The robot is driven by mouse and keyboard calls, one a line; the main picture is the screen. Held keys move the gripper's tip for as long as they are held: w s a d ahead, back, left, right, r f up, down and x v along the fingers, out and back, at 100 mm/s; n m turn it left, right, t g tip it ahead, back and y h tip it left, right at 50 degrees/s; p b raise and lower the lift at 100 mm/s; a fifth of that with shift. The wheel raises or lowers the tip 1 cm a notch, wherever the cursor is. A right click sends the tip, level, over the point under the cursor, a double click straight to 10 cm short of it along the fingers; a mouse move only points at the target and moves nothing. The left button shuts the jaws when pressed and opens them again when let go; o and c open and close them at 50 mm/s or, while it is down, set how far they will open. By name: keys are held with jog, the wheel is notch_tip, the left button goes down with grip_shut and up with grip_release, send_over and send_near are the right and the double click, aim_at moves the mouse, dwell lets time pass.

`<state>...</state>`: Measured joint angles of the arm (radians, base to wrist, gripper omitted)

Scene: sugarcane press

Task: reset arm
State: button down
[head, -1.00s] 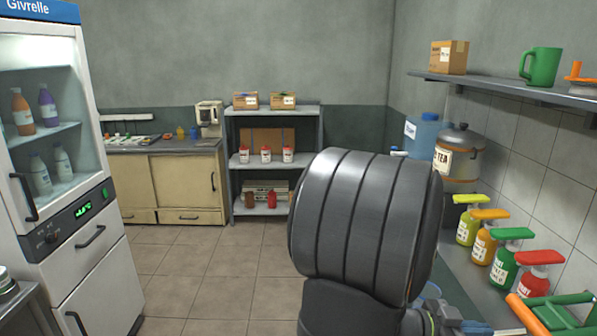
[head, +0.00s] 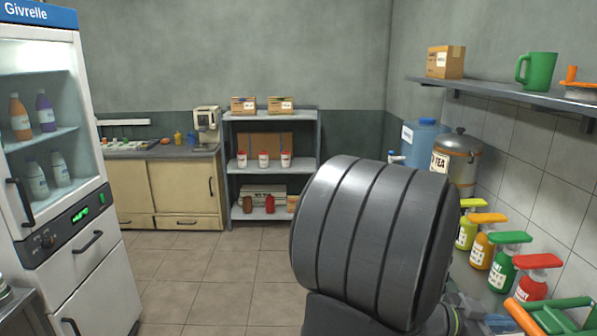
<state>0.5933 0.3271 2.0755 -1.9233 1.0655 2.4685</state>
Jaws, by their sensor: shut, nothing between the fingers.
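A large dark grey ribbed section of my own arm (head: 375,240) fills the lower middle of the head view. It is raised and tilted to the right. Darker parts of my arm show below it at the bottom edge. My gripper and its fingers are not seen in this view. The arm hides part of the floor and part of the counter on the right.
At right, a counter holds several pump bottles such as the red one (head: 533,284), a tea urn (head: 456,165) and a blue water jug (head: 424,138). A wall shelf (head: 520,92) hangs above. A glass-door fridge (head: 72,240) stands left. The tiled floor (head: 215,275) between is open.

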jog(key=a+f, duration=0.7)
jog(key=a, duration=0.5)
notch_tip(320, 180, up, 10)
send_over(526, 322)
jog(key=s+a, duration=0.2)
jog(key=a, duration=0.1)
jog(key=shift+w+d+f, duration=0.1)
jog(key=shift+d+f, duration=0.15)
jog(key=shift+f, duration=0.35)
jog(key=shift+w+d+f, duration=0.1)
jog(key=shift+d+f, duration=0.1)
jog(key=shift+f, duration=0.85)
